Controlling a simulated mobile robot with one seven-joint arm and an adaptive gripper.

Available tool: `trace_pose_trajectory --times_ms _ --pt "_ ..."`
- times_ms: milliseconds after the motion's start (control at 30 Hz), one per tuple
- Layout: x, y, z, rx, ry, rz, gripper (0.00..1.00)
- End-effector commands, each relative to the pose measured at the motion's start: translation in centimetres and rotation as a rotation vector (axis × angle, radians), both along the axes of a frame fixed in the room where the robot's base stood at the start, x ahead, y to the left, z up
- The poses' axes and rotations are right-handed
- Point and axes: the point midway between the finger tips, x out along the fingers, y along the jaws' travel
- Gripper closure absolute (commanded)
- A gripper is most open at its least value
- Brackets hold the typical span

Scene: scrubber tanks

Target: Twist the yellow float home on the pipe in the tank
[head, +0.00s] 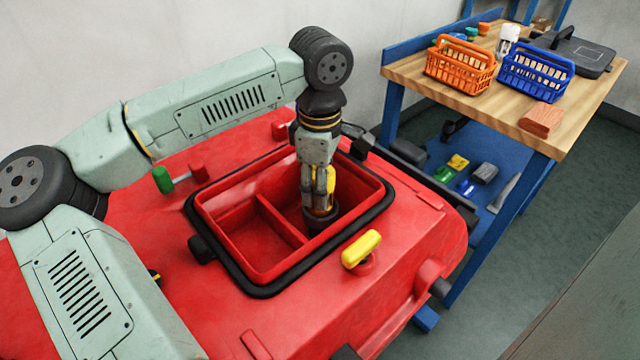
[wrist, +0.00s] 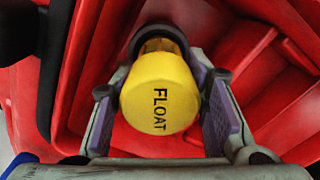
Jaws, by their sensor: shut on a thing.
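The yellow float (wrist: 158,93), marked FLOAT, sits between the two fingers of my gripper (wrist: 160,115) in the wrist view. My gripper is shut on it. A dark ring of the pipe (wrist: 158,36) shows right behind the float; I cannot tell how far the float is turned on it. In the head view my gripper (head: 318,195) points down into the right compartment of the red tank (head: 240,268), and the float (head: 331,182) shows partly behind the fingers. The dark pipe base (head: 322,218) is below it, near the tank floor.
A red divider (head: 280,222) splits the tank, and a black rim (head: 262,290) surrounds it. A yellow handle (head: 361,249) is in front and a green-ended handle (head: 163,180) at the left. A workbench (head: 420,78) with an orange basket (head: 460,66) and a blue basket (head: 536,72) stands behind right.

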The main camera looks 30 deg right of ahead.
Motion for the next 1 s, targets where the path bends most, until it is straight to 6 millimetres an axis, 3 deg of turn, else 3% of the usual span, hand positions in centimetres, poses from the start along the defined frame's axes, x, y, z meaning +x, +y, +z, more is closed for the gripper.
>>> trace_pose_trajectory --times_ms 367,600,867,1000 --pt "0.00 -0.01 -0.03 -0.001 0.001 -0.088 0.87" --pt "0.02 -0.03 -0.08 -0.001 0.000 -0.287 0.87" --pt "0.03 -0.02 0.00 0.000 0.000 -0.306 0.87" --pt "0.02 -0.03 -0.09 0.000 0.000 -0.411 0.87"
